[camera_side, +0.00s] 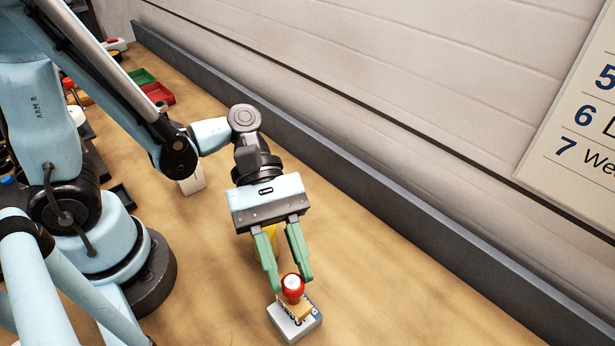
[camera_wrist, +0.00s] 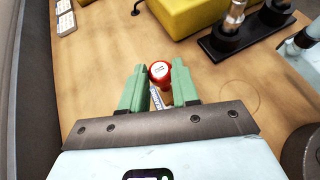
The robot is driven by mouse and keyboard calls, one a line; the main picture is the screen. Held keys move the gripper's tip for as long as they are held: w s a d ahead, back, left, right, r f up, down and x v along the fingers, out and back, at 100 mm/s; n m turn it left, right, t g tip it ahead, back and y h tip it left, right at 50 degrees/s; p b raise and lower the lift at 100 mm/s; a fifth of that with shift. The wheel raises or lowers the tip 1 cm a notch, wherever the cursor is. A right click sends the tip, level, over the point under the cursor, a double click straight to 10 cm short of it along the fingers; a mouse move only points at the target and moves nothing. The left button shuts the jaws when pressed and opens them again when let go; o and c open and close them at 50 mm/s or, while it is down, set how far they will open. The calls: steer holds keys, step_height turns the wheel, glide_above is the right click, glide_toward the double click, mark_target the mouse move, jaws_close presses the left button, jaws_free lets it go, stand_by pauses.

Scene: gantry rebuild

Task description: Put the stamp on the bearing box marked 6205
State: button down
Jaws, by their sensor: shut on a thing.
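The stamp (camera_side: 292,285) has a red round knob with a pale disc on top and a tan body. My gripper (camera_side: 290,278) is shut on it, with one green finger on each side of the knob. The stamp is upright, over a small white and blue box (camera_side: 287,326) on the bench. I cannot tell whether it touches the box top. The box's marking is not readable. In the wrist view the red knob (camera_wrist: 159,73) shows between the fingertips (camera_wrist: 159,84), and only a sliver of the box (camera_wrist: 156,99) shows below it.
A yellow object (camera_side: 266,243) stands behind my gripper, and a white block (camera_side: 193,182) stands farther back. Green (camera_side: 141,77) and red (camera_side: 158,93) trays lie at the back. A dark ledge (camera_side: 400,185) runs along the wall. The bench right of the box is clear.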

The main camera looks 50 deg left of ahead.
steer(key=shift+f, duration=0.7)
steer(key=c, duration=0.8)
jaws_free()
steer(key=w+a+r+m+t+y, duration=0.2)
steer(key=w+a+m+t+y, duration=0.1)
steer(key=a, duration=0.4)
steer(key=w+a+r+m+t+y, duration=0.1)
steer(key=w+a+m+t+y, duration=0.3)
steer(key=a+m, duration=0.2)
steer(key=w+a+r+m+t+y, duration=0.2)
steer(key=w+a+m+t+y, duration=0.2)
steer(key=a, duration=0.4)
steer(key=shift+w+r+m+t, duration=0.3)
steer(key=shift+w+r+m, duration=0.05)
steer(key=shift+m, duration=0.05)
